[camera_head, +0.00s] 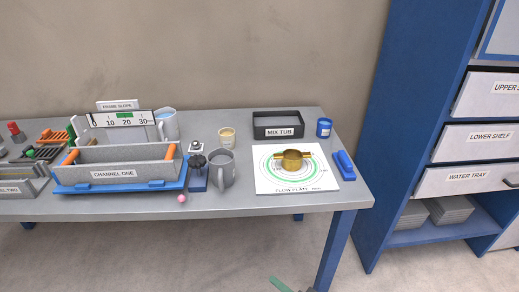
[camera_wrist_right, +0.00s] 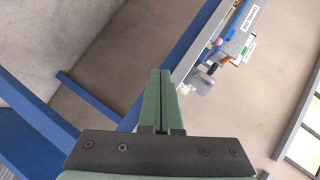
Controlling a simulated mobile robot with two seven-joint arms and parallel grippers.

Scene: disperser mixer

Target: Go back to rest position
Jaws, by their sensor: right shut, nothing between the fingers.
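My right gripper (camera_head: 280,284) shows only as a green fingertip at the bottom edge of the head view, below the table's front edge. In the right wrist view my right gripper (camera_wrist_right: 160,75) has its two green fingers together with nothing between them. It is apart from the table, over the floor. My left gripper is in neither view.
The grey table (camera_head: 225,200) holds the CHANNEL ONE trough (camera_head: 115,173), a grey mug (camera_head: 222,169), a black MIX TUB (camera_head: 278,125) and a brass ring (camera_head: 291,160) on a white flow plate (camera_head: 268,184). A blue shelf unit (camera_head: 407,110) stands right. Floor in front is clear.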

